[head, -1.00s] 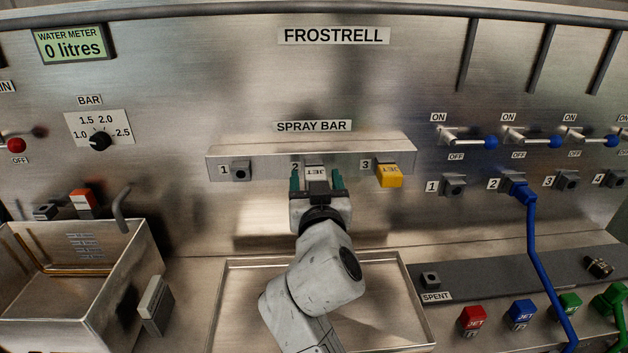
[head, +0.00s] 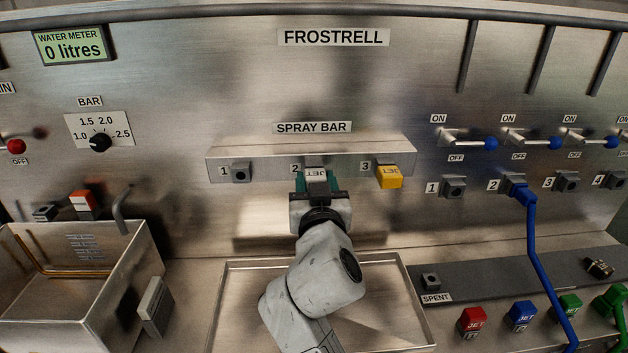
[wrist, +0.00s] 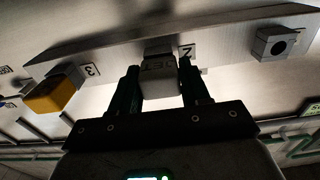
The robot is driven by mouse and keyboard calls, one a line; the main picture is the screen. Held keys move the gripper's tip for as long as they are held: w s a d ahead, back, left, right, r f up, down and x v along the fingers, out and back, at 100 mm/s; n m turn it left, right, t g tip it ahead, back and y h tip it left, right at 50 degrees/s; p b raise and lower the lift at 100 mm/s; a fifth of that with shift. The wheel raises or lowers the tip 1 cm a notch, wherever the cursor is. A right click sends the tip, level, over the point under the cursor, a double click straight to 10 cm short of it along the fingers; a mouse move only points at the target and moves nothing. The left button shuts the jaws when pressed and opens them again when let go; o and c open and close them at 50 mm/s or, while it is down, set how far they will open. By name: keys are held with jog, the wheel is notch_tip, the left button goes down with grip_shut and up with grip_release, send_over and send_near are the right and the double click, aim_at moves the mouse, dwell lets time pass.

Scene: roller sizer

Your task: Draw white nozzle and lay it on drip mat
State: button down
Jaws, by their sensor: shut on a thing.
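The white nozzle (head: 315,175), marked JET, sits at socket 2 of the spray bar (head: 270,167). In the wrist view, the white nozzle (wrist: 161,84) is between the two dark green fingers. My gripper (head: 317,184) is shut on it from the front, and in the wrist view my gripper (wrist: 160,72) has a finger on each side. The nozzle's back end still meets the bar, as far as I can see. A shallow rimmed metal tray (head: 240,300) lies below, partly hidden by my arm; I cannot tell whether it is the drip mat.
A yellow nozzle (head: 389,176) is in socket 3; socket 1 (head: 240,170) holds no nozzle. A blue hose (head: 538,250) hangs at right. A metal basin (head: 130,290) stands left.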

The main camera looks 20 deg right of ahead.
jog(key=shift+b+v, duration=0.4)
jog(key=shift+v, duration=2.55)
